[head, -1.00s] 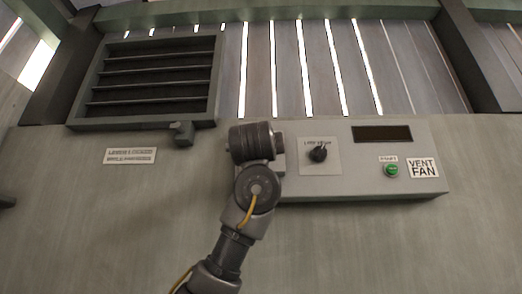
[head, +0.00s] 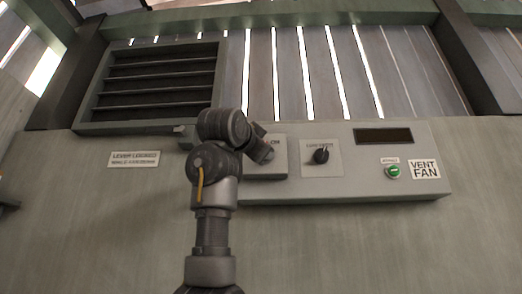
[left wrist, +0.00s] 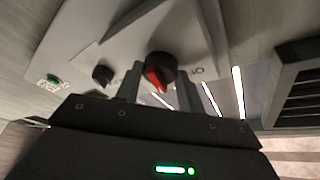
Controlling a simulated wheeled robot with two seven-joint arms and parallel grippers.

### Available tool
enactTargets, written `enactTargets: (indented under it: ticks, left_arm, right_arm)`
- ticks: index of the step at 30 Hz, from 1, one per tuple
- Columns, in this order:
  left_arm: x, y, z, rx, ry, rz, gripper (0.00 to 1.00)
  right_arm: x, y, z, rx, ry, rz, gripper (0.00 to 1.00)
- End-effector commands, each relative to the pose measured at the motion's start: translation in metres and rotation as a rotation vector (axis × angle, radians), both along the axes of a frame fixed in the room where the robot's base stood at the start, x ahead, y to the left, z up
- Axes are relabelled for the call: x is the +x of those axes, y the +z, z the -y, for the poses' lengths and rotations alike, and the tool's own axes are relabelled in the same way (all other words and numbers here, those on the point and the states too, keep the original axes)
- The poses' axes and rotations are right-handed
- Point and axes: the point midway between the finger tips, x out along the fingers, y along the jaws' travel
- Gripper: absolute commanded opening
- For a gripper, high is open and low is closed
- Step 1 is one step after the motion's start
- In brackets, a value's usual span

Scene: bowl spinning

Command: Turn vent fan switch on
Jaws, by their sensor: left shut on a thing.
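A red-and-black rotary switch (left wrist: 159,72) sits on a pale plate at the left end of the wall panel. The plate (head: 279,153) shows in the head view, but my wrist hides the switch there. My left gripper (left wrist: 158,84) is shut on the switch, with one finger on each side of it. In the head view my left gripper (head: 262,152) reaches the plate from the left, turned at a slant. My right gripper is not in view.
The grey panel (head: 345,188) also carries a black knob (head: 320,155), a green button (head: 393,172) and a dark display (head: 383,135). A louvred vent (head: 151,84) with a small lever (head: 185,137) is at the left, close to my wrist.

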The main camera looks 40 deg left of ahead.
Motion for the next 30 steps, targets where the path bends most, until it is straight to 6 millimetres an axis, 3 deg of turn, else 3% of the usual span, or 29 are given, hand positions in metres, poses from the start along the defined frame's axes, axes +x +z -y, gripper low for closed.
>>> enactTargets:
  ticks: [15,30]
  left_arm:
    - [-0.001,0.005,-0.001,0.34,-0.001,-0.26,0.15]
    - [-0.001,0.005,-0.001,0.468,0.0,-0.359,0.15]
  right_arm:
    - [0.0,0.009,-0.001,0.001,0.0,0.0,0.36]
    - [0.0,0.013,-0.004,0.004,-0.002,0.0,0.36]
